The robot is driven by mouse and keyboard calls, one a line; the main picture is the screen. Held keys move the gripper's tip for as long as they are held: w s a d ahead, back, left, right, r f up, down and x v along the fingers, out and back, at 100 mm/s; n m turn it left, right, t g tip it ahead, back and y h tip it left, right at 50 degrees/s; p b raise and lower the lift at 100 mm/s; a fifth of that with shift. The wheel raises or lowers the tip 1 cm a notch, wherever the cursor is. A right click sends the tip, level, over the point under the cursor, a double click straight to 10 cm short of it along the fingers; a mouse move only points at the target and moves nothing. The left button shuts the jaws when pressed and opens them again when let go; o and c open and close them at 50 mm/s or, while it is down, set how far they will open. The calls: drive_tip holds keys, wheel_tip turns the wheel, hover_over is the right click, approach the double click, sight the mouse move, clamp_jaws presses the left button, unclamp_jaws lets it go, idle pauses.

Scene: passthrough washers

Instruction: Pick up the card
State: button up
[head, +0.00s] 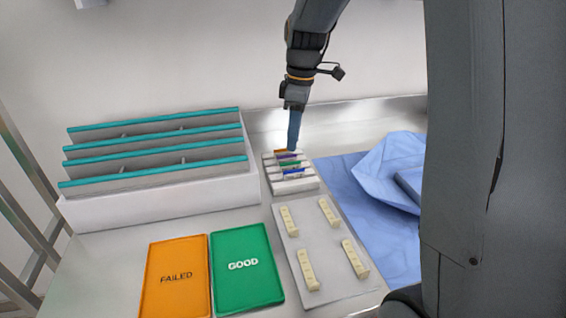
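The fingers are seen edge-on. I cannot tell whether they are apart or touch a card.
A white holder (160,200) with teal-edged grey panels stands at left. An orange FAILED tray (176,295) and a green GOOD tray (245,290) lie in front. A grey plate (325,250) with several cream blocks and a blue cloth (350,185) lie at right.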

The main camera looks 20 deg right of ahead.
drive_tip(key=w+n+b, duration=0.2)
drive_tip(key=w+n, duration=0.3)
drive_tip(key=w, duration=0.2)
drive_tip(key=shift+a+f+p, duration=0.15)
drive_tip(key=shift+f+p, duration=0.5)
drive_tip(key=shift+f, duration=1)
drive_tip(key=shift+a+f+p, duration=0.15)
drive_tip(key=shift+f+p, duration=0.45)
drive_tip(key=shift+f, duration=1.05)
drive_tip(key=shift+c, duration=0.4)
clamp_jaws()
